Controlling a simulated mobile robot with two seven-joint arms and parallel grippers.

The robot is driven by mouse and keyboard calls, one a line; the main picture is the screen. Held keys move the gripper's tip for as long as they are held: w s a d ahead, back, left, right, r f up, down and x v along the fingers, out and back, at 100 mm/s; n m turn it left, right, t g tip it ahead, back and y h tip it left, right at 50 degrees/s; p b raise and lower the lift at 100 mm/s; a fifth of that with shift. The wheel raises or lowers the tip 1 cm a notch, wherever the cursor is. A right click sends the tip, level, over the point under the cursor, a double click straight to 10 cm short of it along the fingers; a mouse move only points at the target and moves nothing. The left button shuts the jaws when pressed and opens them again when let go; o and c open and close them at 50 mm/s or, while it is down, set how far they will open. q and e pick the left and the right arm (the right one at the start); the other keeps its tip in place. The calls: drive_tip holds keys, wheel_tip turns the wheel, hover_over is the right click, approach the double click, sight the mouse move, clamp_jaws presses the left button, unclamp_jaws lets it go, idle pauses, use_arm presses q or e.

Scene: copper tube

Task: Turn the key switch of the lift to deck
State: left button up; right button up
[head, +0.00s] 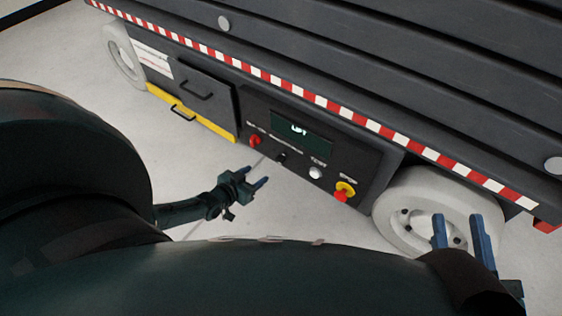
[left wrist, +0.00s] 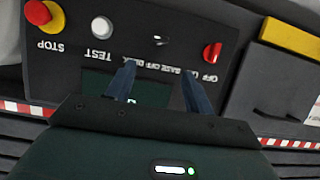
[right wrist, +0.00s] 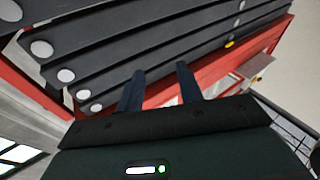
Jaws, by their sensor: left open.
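The lift's dark control panel (head: 305,140) carries a small black key switch (head: 281,158) under the lettering. It also shows in the left wrist view (left wrist: 160,40), above the upside-down words BASE OFF DECK; its exact angle is too small to tell. My left gripper (head: 261,179) is open and empty, just in front of the panel and below the key switch in the head view. In the left wrist view its fingertips (left wrist: 157,68) point toward the key switch, apart from it. My right gripper (head: 458,216) is open and empty, in front of the lift's right wheel.
A red rotary switch (head: 254,141) sits left of the key switch; a white TEST button (head: 316,173) and a red-and-yellow STOP button (head: 345,191) sit right. A drawer with a yellow lower edge (head: 185,108) is further left. Pale floor (head: 290,215) lies clear below the panel.

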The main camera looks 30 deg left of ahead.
use_arm(q)
drive_tip(key=a+b+x, duration=0.1)
drive_tip(key=b+x, duration=0.7)
drive_tip(key=x, duration=0.4)
drive_tip(key=shift+w+d+b, duration=0.3)
drive_tip(key=shift+d, duration=0.25)
use_arm(e)
wheel_tip(320, 180, up, 8)
drive_tip(key=n+t+y, duration=0.1)
drive_tip(key=n+y, duration=0.6)
drive_tip(key=y, duration=0.1)
drive_tip(key=shift+d+t, duration=0.15)
drive_tip(key=shift+t, duration=0.15)
use_arm(q)
drive_tip(key=shift+c, duration=0.5)
use_arm(e)
drive_tip(key=shift+f, duration=0.1)
use_arm(q)
drive_tip(key=c, duration=0.9)
